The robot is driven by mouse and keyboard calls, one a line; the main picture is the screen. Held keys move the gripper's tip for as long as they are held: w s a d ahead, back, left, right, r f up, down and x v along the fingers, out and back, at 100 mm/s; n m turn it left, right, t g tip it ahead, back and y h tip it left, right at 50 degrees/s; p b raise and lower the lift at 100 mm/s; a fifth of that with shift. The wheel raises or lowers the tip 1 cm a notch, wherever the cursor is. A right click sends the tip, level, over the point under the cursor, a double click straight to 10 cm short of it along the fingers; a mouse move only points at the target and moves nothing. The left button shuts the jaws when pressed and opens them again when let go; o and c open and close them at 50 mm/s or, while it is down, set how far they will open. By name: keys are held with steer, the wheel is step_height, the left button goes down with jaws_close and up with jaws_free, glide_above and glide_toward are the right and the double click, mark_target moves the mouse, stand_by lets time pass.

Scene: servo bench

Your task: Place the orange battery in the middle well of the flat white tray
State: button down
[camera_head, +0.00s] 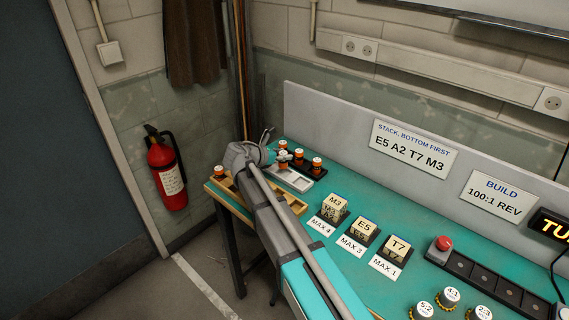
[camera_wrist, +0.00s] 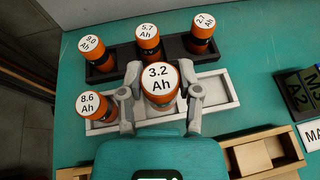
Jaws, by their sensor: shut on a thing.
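My gripper (camera_wrist: 161,95) is shut on an orange battery labelled 3.2 Ah (camera_wrist: 160,80), which is upright with its white top facing the wrist camera. The flat white tray (camera_wrist: 212,122) lies beneath it in the wrist view and also shows in the head view (camera_head: 300,184). The held battery is over the tray's middle part and hides the middle well. I cannot tell whether it touches the tray. Another orange battery, 8.6 Ah (camera_wrist: 91,103), stands at the tray's left end. The tray's right part (camera_wrist: 215,92) is empty.
A black rack (camera_wrist: 176,49) behind the tray holds batteries 9.0 (camera_wrist: 93,46), 5.7 (camera_wrist: 148,38) and 2.7 (camera_wrist: 203,26). A wooden tray (camera_wrist: 265,152) lies in front, with another orange-and-white battery (camera_head: 219,171) at its left end. Lettered blocks (camera_head: 335,205) stand to the right.

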mark_target(284, 163)
steer(key=shift+f, duration=0.1)
steer(key=shift+w+d+f+b, duration=0.1)
steer(key=shift+w+f+b, duration=0.35)
steer(key=shift+f+b, duration=1.5)
steer(key=shift+b, duration=0.05)
steer(key=shift+s+f, duration=0.1)
steer(key=shift+c, duration=1.5)
jaws_free()
